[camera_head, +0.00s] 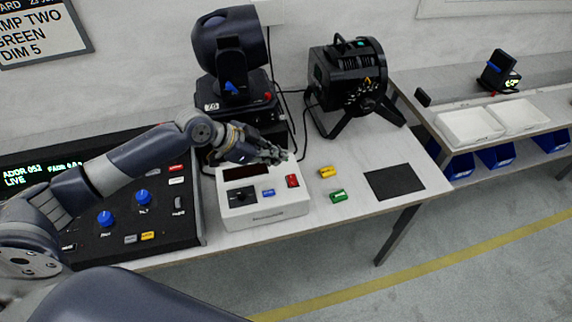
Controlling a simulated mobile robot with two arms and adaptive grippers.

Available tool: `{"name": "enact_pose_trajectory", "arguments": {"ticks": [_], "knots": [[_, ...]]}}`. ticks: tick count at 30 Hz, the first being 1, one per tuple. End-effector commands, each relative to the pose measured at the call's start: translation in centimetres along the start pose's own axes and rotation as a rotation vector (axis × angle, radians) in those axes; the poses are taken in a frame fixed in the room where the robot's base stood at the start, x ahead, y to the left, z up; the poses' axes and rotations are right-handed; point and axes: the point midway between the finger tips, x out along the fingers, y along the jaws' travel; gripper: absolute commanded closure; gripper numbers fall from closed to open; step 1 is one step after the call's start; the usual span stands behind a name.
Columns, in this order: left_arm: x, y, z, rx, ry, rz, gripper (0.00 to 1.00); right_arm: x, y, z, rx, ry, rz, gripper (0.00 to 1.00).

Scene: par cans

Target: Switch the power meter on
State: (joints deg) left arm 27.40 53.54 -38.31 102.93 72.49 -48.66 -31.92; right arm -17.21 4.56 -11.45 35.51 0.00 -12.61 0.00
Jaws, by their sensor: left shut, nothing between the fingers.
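The power meter (264,213) is a white box near the front edge of the table. Its sloped top carries a dark display (245,171) with no lit figures visible, a black knob (242,196), a small blue button (268,193) and a red switch (292,181). My left gripper (279,155) reaches in from the left over the meter's back edge. It is shut with nothing in it, behind the red switch in the picture; a gap shows between them. My right gripper is out of view.
A control desk (187,224) with blue knobs stands left of the meter. A moving-head lamp (230,50) and a black par can (348,75) stand behind. Yellow (327,172) and green (338,196) pieces and a black mat (394,182) lie to the right.

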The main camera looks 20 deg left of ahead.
Motion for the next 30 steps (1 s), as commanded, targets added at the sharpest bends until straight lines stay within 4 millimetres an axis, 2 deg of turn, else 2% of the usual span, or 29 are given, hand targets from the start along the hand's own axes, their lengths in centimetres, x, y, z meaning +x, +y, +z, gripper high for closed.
{"name": "enact_pose_trajectory", "arguments": {"ticks": [1, 7, 9, 12, 18, 30], "knots": [[0.9, 0.0, -0.3, -0.003, 0.002, 0.002, 1.00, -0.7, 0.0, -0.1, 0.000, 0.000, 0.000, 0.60], [4.9, 0.0, -0.3, -0.001, 0.001, 0.001, 1.00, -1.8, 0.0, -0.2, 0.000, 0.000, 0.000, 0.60], [5.5, 0.0, 0.9, -0.004, -0.003, 0.001, 1.00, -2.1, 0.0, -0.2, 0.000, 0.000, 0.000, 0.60], [6.4, 0.0, 1.8, -0.002, -0.001, 0.000, 1.00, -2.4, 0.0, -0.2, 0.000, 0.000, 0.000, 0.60], [7.3, 0.0, 2.7, -0.001, 0.000, 0.000, 1.00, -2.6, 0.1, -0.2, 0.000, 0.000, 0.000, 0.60], [7.5, 0.0, 2.9, -0.001, 0.000, 0.000, 1.00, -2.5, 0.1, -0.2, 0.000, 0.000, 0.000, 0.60]]}}
